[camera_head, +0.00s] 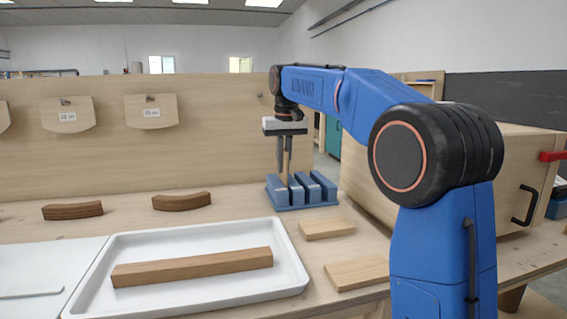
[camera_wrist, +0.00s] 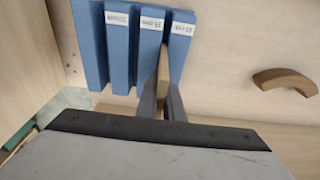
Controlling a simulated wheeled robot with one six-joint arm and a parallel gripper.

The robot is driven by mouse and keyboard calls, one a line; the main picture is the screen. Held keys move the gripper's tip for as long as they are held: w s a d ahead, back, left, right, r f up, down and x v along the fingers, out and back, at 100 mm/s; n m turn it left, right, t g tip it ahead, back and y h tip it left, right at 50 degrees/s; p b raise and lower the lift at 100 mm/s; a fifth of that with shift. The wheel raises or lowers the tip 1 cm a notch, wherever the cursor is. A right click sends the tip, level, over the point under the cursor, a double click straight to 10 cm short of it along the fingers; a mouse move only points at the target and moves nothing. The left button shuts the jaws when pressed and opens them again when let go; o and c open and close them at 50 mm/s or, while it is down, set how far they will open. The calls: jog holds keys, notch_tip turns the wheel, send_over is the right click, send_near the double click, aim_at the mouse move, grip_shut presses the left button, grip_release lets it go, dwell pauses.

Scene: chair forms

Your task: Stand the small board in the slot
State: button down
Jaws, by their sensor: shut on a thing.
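My gripper (camera_head: 284,160) points down over the left end of the blue slotted rack (camera_head: 312,207) at the back of the table. It is shut on the small board (camera_head: 287,168), a narrow light-brown piece held upright. In the wrist view the small board (camera_wrist: 163,70) shows between the two fingers (camera_wrist: 162,105), lined up with the gap between the two rightmost blocks of the rack (camera_wrist: 118,50). Its lower end is at or in that slot; I cannot tell how deep it sits or whether it touches the bottom.
A white tray (camera_head: 205,295) holds a long brown bar (camera_head: 195,266). Two light boards (camera_head: 327,229) (camera_head: 357,272) lie flat in front of the rack. Two curved brown pieces (camera_head: 72,211) (camera_head: 181,202) lie left. A wooden cabinet (camera_head: 480,185) stands right of the rack.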

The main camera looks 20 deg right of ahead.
jog(key=shift+f, duration=1.05)
jog(key=c, duration=1.8)
grip_release()
